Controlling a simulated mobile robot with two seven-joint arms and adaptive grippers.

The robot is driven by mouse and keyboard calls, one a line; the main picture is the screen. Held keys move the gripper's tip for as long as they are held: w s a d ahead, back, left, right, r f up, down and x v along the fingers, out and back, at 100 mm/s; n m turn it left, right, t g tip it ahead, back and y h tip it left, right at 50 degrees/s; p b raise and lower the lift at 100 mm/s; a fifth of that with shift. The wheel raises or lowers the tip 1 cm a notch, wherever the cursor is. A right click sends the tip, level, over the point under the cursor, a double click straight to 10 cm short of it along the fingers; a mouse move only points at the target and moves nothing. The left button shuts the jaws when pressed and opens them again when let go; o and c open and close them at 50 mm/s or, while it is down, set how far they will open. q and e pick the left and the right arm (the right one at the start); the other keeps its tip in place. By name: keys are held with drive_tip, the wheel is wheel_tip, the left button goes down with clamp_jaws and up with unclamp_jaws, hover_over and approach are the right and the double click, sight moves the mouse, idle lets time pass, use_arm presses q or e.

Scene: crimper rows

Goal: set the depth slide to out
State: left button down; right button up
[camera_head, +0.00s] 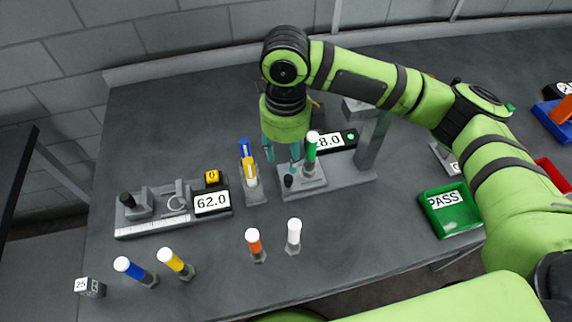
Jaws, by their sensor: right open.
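My right gripper (282,157) points down behind the crimper base (340,177), its teal fingers apart and empty. The base carries a green cylinder with a white top (311,150), standing upright. A small black knob (288,181) sits at the base's front left, just below the fingers in the picture. It may be the depth slide; its setting cannot be read. A display (328,141) behind shows a number ending in 8.0, partly hidden, beside a green light (351,136). My left gripper is not in view.
Left of the crimper stand a grey holder with blue and yellow parts (250,178) and a gauge reading 62.0 (211,202). A green PASS tray (450,210) lies right. My right arm spans the right side.

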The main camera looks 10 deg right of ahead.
drive_tip(key=shift+r, duration=1.7)
